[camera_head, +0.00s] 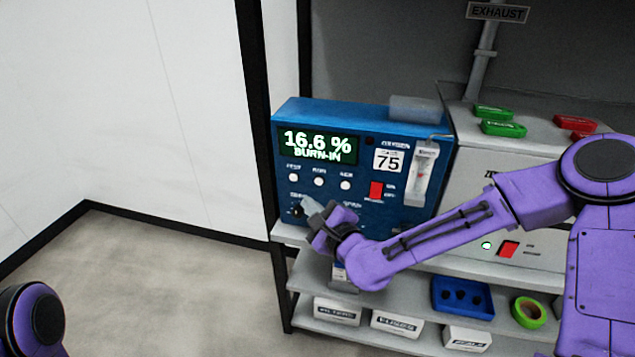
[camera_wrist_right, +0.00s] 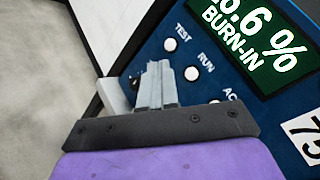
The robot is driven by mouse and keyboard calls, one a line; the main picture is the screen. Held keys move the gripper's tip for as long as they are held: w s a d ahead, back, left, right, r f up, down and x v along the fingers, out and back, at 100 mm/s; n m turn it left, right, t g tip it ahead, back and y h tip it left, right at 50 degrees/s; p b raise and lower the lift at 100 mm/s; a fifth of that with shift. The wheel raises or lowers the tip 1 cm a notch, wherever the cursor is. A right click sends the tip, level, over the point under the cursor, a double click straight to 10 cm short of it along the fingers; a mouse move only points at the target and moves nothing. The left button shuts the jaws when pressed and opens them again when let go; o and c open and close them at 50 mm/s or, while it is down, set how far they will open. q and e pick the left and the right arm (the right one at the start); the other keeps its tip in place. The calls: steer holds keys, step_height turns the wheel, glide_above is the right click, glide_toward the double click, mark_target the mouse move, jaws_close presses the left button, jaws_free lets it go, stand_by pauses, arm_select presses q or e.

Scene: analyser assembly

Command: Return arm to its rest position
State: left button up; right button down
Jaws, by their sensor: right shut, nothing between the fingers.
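My right arm (camera_head: 440,238) is purple and reaches in from the right, across the front of the blue analyser (camera_head: 400,190). My right gripper (camera_head: 308,207) is at the lower left of the analyser's front panel, close to a dark knob or fitting there. In the right wrist view its grey fingers (camera_wrist_right: 156,84) are together with nothing between them, in front of the panel below the TEST and RUN buttons. Whether the fingertips touch the panel I cannot tell. The display (camera_head: 318,146) reads 16.6 % BURN-IN. Of my left arm only a purple part shows at the lower left; its gripper is out of view.
The analyser stands on a shelf rack with a black post (camera_head: 262,120). A grey cabinet (camera_head: 470,180) stands right of it, with green (camera_head: 503,128) and red clips on top. Lower shelves hold white boxes (camera_head: 397,323), a blue tray (camera_head: 462,312) and green tape (camera_head: 528,312). Floor at left is clear.

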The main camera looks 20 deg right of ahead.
steer(key=s+d+f+n+g+h, duration=0.25)
steer(key=s+f+n, duration=0.25)
steer(key=f, duration=0.5)
steer(key=s+d+f+n+g+h, duration=0.1)
steer(key=s+f+n+g, duration=0.35)
steer(key=f, duration=0.55)
steer(key=s+d+f+n+g+h, duration=0.1)
steer(key=s+d+f+n+g, duration=0.1)
steer(key=s, duration=0.6)
steer(key=s+d+f+n+g+h, duration=0.1)
steer(key=s+d+f+n+g, duration=0.1)
steer(key=s+f, duration=0.5)
steer(key=s+d+f+n+g+h, duration=0.1)
steer(key=s+d+f, duration=0.4)
steer(key=s, duration=0.5)
steer(key=shift+d+f+n+g, duration=0.15)
steer(key=shift+d+n+g, duration=0.3)
steer(key=shift+n+g, duration=0.6)
steer(key=shift+t+h, duration=0.25)
steer(key=shift+s, duration=0.1)
